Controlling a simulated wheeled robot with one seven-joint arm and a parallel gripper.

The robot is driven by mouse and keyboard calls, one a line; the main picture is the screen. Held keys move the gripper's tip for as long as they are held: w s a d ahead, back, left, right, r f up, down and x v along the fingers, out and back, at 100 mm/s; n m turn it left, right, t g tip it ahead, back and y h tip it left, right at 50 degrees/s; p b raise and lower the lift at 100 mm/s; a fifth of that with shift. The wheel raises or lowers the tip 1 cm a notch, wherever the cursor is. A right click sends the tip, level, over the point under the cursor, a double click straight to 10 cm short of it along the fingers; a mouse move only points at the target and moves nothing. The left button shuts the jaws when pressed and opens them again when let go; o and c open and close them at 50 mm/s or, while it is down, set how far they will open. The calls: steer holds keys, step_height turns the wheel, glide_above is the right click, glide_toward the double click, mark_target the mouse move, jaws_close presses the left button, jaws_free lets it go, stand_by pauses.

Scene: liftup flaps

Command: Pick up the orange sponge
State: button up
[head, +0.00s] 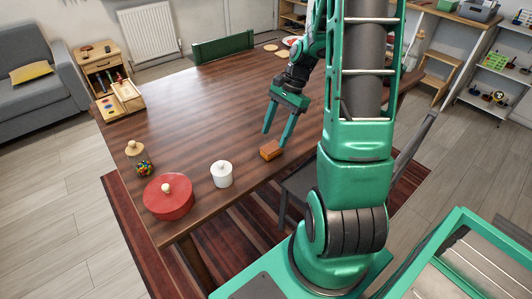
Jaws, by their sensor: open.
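The orange sponge (271,150) is a small block lying on the brown wooden table (195,115), close to its front right edge. My gripper (275,140) is open, with its two green fingers pointing down. The fingertips appear just above and beside the sponge, one to its left and one near its right end. Nothing is held between the fingers. From this single view I cannot tell the exact height of the fingertips over the table.
A white lidded pot (221,174), a red lidded pot (168,197) and a jar of colored balls (140,160) stand left of the sponge. A wooden box (124,99) sits at the far left. A dark chair (300,188) stands by the front edge. The table's middle is clear.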

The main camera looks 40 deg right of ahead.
mark_target(271, 147)
steer(key=shift+d+x, duration=0.2)
steer(key=shift+x, duration=0.95)
steer(key=shift+d+x, duration=0.15)
steer(key=shift+x, duration=1.05)
steer(key=shift+f, duration=0.15)
steer(key=c, duration=1.2)
steer(key=shift+r, duration=0.65)
step_height(271, 147, up, 3)
steer(key=shift+w+d+f, duration=0.1)
steer(key=s+a+r, duration=0.7)
steer(key=s+a, duration=0.1)
steer(key=shift+a, duration=0.35)
steer(key=shift+s, duration=0.1)
